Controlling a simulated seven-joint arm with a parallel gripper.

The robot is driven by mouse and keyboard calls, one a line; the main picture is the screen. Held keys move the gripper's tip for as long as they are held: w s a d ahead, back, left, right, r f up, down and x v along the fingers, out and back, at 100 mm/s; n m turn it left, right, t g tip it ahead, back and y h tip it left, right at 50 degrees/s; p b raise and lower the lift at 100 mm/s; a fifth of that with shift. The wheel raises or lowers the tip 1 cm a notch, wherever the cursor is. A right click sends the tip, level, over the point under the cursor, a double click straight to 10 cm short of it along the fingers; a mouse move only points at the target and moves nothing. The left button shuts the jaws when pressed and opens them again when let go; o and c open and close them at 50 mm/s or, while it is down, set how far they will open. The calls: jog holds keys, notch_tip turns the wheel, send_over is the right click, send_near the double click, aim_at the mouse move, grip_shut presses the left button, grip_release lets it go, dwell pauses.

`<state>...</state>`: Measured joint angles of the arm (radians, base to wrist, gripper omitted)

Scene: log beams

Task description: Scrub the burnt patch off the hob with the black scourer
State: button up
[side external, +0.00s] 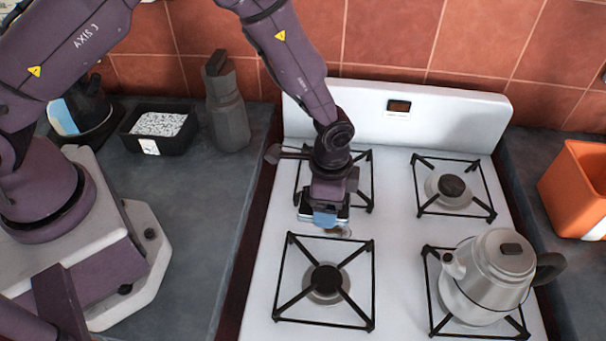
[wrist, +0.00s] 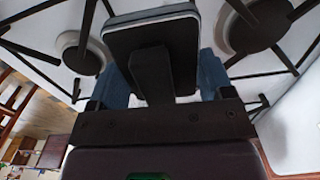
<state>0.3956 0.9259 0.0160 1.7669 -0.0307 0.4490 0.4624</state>
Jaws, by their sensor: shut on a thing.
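The black scourer (wrist: 155,45) is a dark block with a pale edge and a stubby dark handle. In the wrist view it sits between the blue fingers of my gripper (wrist: 160,88), which is shut on it. In the side view my gripper (side external: 325,217) is low over the white hob (side external: 395,240), between the back-left and front-left burners. A small brownish burnt patch (side external: 343,232) shows on the hob just beside and below the gripper; part of it is hidden. I cannot tell whether the scourer touches the hob.
A steel kettle (side external: 490,270) stands on the front-right burner. Black pan supports (side external: 325,283) rise around the burners. An orange container (side external: 578,190) is at the right. A black tray (side external: 158,128) and a grey bottle (side external: 227,105) stand on the left counter. The hob's centre strip is clear.

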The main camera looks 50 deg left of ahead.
jog(key=shift+w+d+r, duration=0.1)
jog(key=shift+w+r, duration=0.05)
jog(key=shift+w, duration=0.25)
jog(key=shift+f, duration=2.25)
jog(key=shift+f, duration=0.85)
dwell(1.7)
jog(key=shift+w+d, duration=0.4)
jog(key=shift+d, duration=0.05)
jog(key=shift+c, duration=0.4)
jog(key=shift+s+a+r, duration=0.2)
jog(key=shift+s+a, duration=0.65)
jog(key=shift+a, duration=0.05)
jog(key=shift+w+d+f, duration=0.1)
jog(key=shift+w+d, duration=0.75)
